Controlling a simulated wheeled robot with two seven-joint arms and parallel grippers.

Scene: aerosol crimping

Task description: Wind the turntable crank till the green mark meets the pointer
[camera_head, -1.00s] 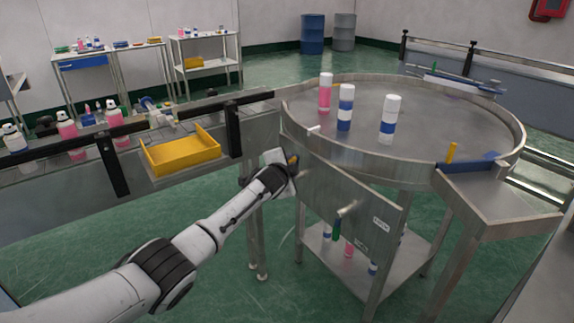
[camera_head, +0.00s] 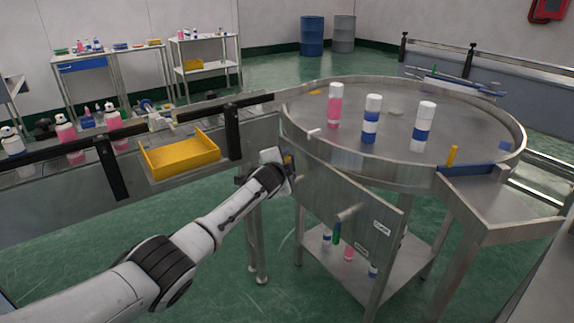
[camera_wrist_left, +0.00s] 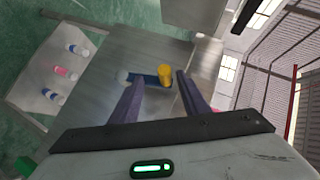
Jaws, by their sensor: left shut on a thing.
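The round steel turntable (camera_head: 365,158) carries a pink can (camera_head: 334,108) and two white-and-blue cans (camera_head: 371,122) (camera_head: 422,128). My left gripper (camera_head: 286,163) is at the left end of its front panel (camera_head: 335,190), mostly hidden by my wrist. In the left wrist view, the crank's yellow knob (camera_wrist_left: 165,74) and blue arm (camera_wrist_left: 145,79) show by the fingertips (camera_wrist_left: 165,80); the gripper is shut on the crank knob. I cannot make out a green mark on the turntable. A small white piece (camera_head: 314,132) on the near left rim may be the pointer. My right gripper is not in view.
A conveyor with black rails (camera_head: 170,122) and a yellow tray (camera_head: 180,153) runs at the left. Green floor lies open in front.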

